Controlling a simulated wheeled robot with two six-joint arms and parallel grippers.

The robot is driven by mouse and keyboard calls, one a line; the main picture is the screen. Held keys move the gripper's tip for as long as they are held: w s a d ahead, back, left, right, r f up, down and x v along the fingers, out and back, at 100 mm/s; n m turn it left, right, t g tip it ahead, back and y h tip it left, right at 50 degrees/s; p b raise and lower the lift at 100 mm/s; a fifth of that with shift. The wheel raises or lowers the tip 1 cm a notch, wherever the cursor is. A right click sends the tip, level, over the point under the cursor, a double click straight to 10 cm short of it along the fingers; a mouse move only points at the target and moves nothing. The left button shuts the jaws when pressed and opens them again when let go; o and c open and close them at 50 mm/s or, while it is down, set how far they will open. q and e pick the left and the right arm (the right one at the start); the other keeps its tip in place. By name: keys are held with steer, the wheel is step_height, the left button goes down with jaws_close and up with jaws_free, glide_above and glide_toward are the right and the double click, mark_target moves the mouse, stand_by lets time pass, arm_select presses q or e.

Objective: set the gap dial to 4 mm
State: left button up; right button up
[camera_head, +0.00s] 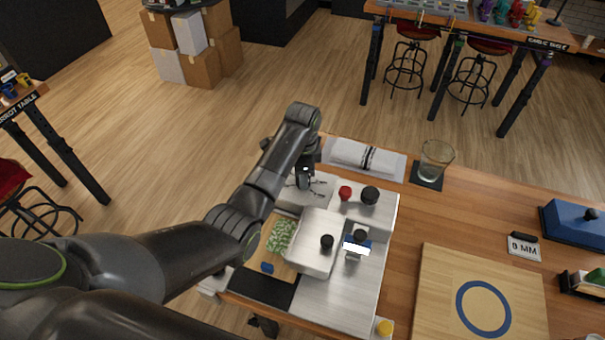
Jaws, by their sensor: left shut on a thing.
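A metal machine (365,275) stands on the near left part of the wooden table. My left arm reaches over it from the left, and my left gripper (303,184) points down at its back left corner. The gripper is shut on what seems to be the gap dial, beside a pale plate (320,189) with dark marks. The fingers hide the dial, and its setting cannot be read. A small card (524,247) on the right reads what looks like "8 MM". My right gripper is not in view.
A red button (345,192) and a black knob (370,195) sit just right of the gripper. A steel tray (318,229) is in front. A board with a blue ring (484,282) lies right.

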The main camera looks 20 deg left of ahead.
arm_select(q)
steer(key=shift+d, duration=0.1)
stand_by(0.3)
steer(key=o, duration=1)
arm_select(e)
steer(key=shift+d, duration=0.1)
arm_select(q)
steer(key=shift+r, duration=0.1)
